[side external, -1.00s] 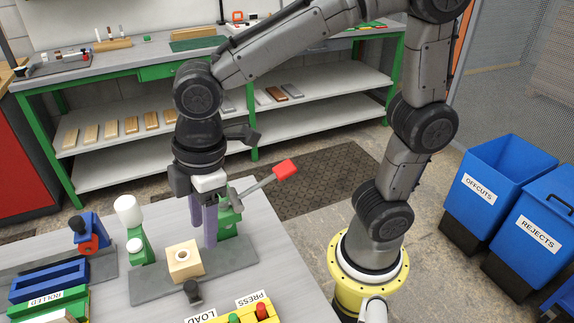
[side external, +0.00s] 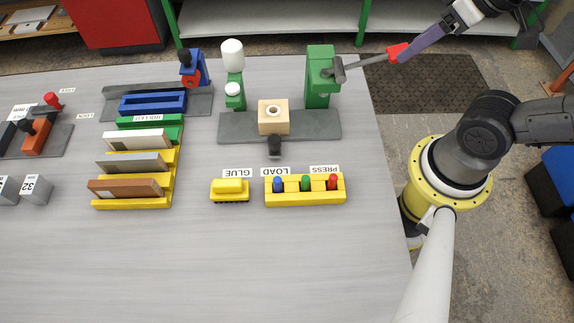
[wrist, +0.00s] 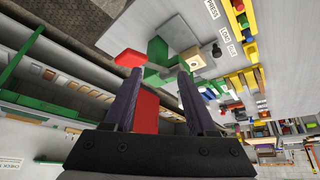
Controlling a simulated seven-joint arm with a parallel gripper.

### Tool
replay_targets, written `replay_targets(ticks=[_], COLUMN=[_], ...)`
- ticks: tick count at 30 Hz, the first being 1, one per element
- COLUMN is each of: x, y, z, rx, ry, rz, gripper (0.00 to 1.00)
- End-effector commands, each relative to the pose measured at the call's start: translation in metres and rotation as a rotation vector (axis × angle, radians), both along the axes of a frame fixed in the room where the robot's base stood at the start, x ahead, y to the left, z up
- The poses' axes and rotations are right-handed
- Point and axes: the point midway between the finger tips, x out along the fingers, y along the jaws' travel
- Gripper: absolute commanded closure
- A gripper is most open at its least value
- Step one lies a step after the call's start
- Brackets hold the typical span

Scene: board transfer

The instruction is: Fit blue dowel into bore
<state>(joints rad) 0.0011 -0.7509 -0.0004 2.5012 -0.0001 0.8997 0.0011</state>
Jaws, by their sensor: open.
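The blue dowel (side external: 277,184) stands upright at the left end of a yellow rack (side external: 290,199), beside a green one and a red one. A wooden block (side external: 273,122) with a round light-rimmed bore (side external: 273,110) on top sits on the grey plate of the green press (side external: 319,85). My gripper (wrist: 159,74) is open, its two fingers apart with no held object visible. In the side view it is at the upper right, well away from dowel and block, and one finger overlaps the lever's red handle (side external: 397,52); I cannot tell if they touch.
The press lever (side external: 362,63) sticks out past the table's right edge. A black knob (side external: 274,146) stands before the block. A white-topped bottle (side external: 232,60) is left of the press, and a yellow tiered rack (side external: 160,198) further left. The front table is clear.

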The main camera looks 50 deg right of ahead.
Motion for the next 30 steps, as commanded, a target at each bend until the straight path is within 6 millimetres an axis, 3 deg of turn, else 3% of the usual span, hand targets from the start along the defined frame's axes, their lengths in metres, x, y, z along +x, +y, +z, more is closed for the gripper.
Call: replay_targets(ticks=[5,7,14,17,23,27,30], x=[0.001,0.008,0.061,0.085,0.121,0.118,0.106], y=[0.0,0.0,0.031,0.058,0.145,0.207,0.236], z=[0.002,0.013,0.03,0.025,-0.011,-0.05,-0.075], rx=[-0.029,-0.061,-0.158,-0.19,-0.258,-0.296,-0.318], ry=[-0.002,-0.022,0.049,0.096,0.223,0.317,0.373], rz=[0.055,0.112,0.445,0.612,0.99,1.191,1.278], gripper=[0.43,0.43,0.43,0.43,0.43,0.43,0.43])
